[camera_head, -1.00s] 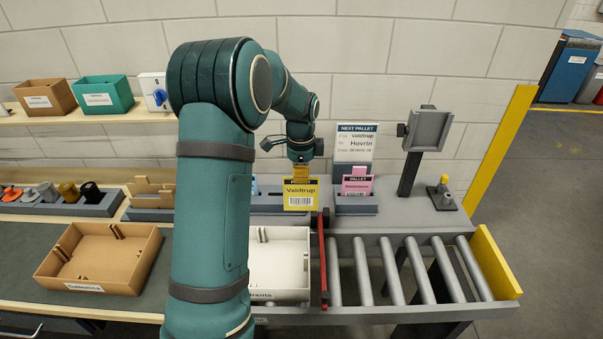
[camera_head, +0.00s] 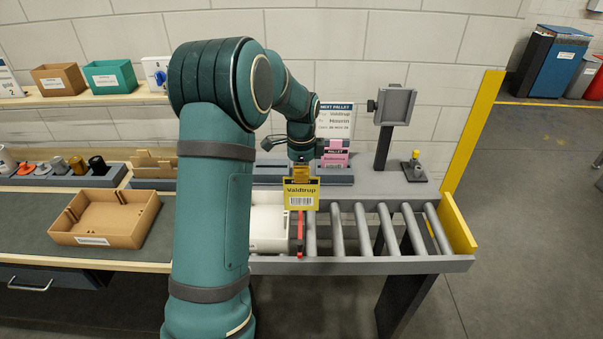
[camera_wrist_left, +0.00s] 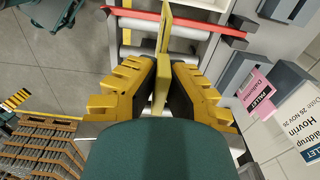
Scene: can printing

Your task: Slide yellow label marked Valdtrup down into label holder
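My left gripper (camera_head: 302,163) is shut on the top tab of the yellow label (camera_head: 301,195) marked Valdtrup. The label hangs upright with its barcode facing the head camera, in front of the conveyor's left part. In the left wrist view the yellow-padded fingers (camera_wrist_left: 160,85) close on the label (camera_wrist_left: 163,35), seen nearly edge-on. A pink label (camera_head: 335,158) stands in a grey slotted block behind the gripper. I cannot tell which fixture is the label holder for the yellow label. My right gripper is not in view.
A grey stand (camera_head: 396,106) and a yellow post (camera_head: 473,130) rise at the right. A slatted brown pallet (camera_wrist_left: 40,150) shows in the left wrist view.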

